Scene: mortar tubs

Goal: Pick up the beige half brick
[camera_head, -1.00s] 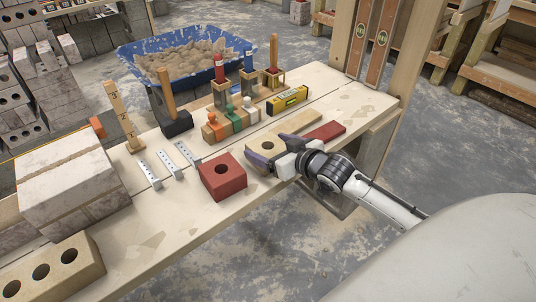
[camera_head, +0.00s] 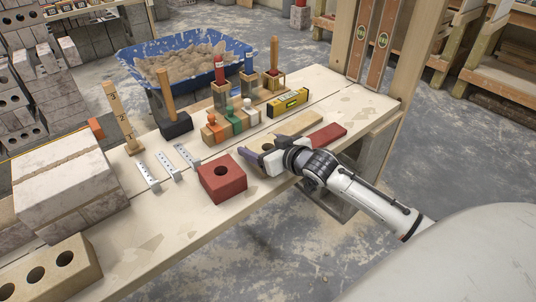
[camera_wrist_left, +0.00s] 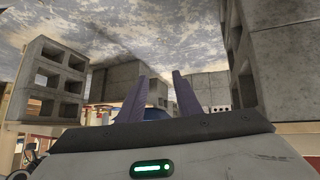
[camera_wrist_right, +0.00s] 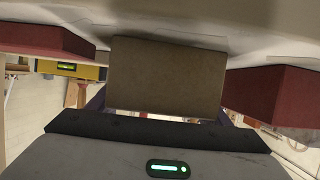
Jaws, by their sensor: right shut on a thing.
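The beige half brick (camera_wrist_right: 165,76) sits between the purple fingers of my right gripper, which is shut on it, in the right wrist view. In the head view, the half brick (camera_head: 267,148) is mostly covered by this gripper (camera_head: 262,151), low over the bench's near edge. I cannot tell whether the brick is clear of the bench top. My left gripper (camera_wrist_left: 160,80) shows in the left wrist view, open with nothing between its fingers. It is outside the head view.
A red brick with a hole (camera_head: 222,178) stands just left on the bench (camera_head: 150,215). A flat red piece (camera_head: 324,136) lies to the right. A yellow level (camera_head: 288,102), coloured stamps and metal brackets (camera_head: 168,166) are near. The front left bench has bare room.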

